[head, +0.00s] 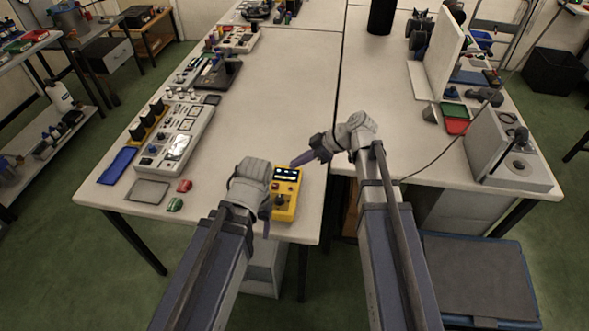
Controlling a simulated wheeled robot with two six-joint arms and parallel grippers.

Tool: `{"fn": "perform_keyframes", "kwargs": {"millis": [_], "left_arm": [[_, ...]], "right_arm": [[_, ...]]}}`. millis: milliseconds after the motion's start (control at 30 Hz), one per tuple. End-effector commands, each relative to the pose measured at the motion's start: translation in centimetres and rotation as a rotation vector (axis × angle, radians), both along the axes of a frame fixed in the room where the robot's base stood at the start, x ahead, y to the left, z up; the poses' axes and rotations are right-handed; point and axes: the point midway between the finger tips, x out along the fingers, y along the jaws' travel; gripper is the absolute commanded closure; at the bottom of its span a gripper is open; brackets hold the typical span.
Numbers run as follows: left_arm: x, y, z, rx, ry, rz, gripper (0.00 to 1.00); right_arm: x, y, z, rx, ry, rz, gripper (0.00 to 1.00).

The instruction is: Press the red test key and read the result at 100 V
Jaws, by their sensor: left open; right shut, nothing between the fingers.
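A yellow tester (288,208) stands near the front edge of the white table. Its dark display (286,173) is lit with small pale marks, too small to read. Small controls sit below the display; a reddish one (276,186) may be the red test key. My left gripper (266,226) is open at the tester's left side, its fingers pointing down and hiding part of that side. I cannot tell whether it touches the tester. My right gripper (295,164) is shut and empty, its fingertips pointing left just above the display end of the tester.
A grey instrument panel (190,125), a blue tray (117,165), a grey pad (149,191) and small red (184,185) and green (175,204) pieces lie left. A grey box (508,150) with a cable stands right. The table's middle is clear beyond the tester.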

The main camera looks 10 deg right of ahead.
Motion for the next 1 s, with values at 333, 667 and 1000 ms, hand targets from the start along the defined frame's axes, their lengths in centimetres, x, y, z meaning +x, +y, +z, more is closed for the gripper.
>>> {"fn": "perform_keyframes", "kwargs": {"millis": [333, 667, 1000], "left_arm": [[0.0, 0.0, -5.8, 0.0, 0.0, 0.0, 0.36], [0.0, 0.0, -9.0, 0.0, 0.0, 0.0, 0.36], [0.0, 0.0, -9.6, 0.0, 0.0, 0.0, 0.36]], "right_arm": [[1.3, 4.9, -5.8, 0.0, 0.0, 0.003, 1.0], [1.4, 5.4, -9.0, 0.0, 0.001, -0.001, 1.0], [1.4, 5.3, -9.6, -0.001, 0.002, 0.0, 1.0]]}}
